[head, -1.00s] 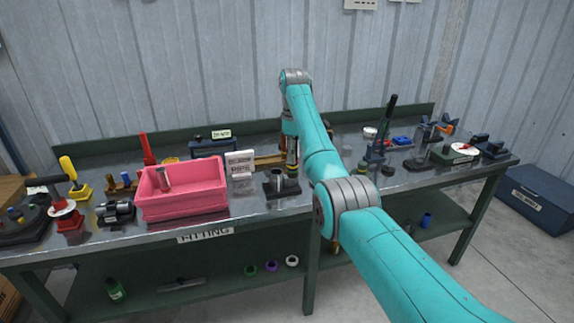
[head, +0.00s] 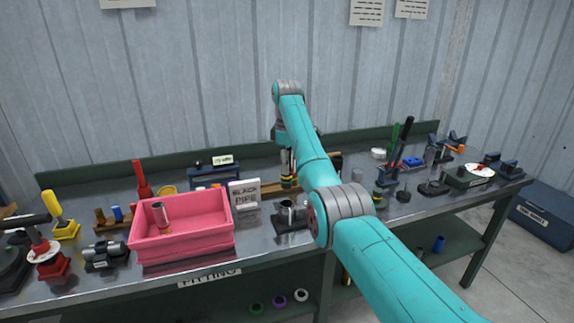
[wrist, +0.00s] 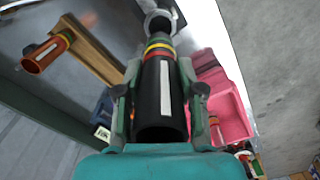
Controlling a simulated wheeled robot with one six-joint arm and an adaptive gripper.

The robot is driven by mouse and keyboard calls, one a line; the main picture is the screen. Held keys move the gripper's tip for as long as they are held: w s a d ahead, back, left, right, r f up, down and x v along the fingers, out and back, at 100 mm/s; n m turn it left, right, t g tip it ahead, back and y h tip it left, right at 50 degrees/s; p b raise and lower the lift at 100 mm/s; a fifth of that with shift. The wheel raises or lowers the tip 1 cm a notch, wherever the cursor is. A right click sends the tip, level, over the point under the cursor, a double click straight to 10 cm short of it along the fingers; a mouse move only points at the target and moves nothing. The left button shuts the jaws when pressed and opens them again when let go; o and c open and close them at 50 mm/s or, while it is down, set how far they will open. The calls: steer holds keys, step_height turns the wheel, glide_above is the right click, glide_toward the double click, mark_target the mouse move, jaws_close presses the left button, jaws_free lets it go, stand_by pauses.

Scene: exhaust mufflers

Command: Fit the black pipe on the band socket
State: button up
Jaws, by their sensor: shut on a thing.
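My gripper (wrist: 158,92) is shut on the black pipe (wrist: 150,128), with one finger on each side of it. The pipe has a white strip and red, yellow and green bands toward its far end. In the head view the banded pipe (head: 287,172) hangs roughly upright below my wrist. The band socket (head: 287,212), a grey metal cup on a dark base, stands at the bench front, below the pipe in the picture. In the wrist view the metal socket (wrist: 158,20) shows just beyond the pipe's far end. They look apart; the exact gap cannot be told.
A pink bin (head: 185,243) with a pipe in it stands left of the socket. A wooden rack (wrist: 95,45) with an orange-brown pipe (wrist: 45,55) lies nearby. Tools and fixtures crowd the bench's right side.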

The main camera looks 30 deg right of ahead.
mark_target(287, 181)
steer(key=shift+f, duration=0.1)
steer(key=shift+f, duration=3.1)
steer(key=shift+f, duration=2.45)
steer(key=o, duration=1.1)
steer(key=shift+o, duration=0.2)
steer(key=shift+r, duration=0.1)
steer(key=shift+r, duration=3.7)
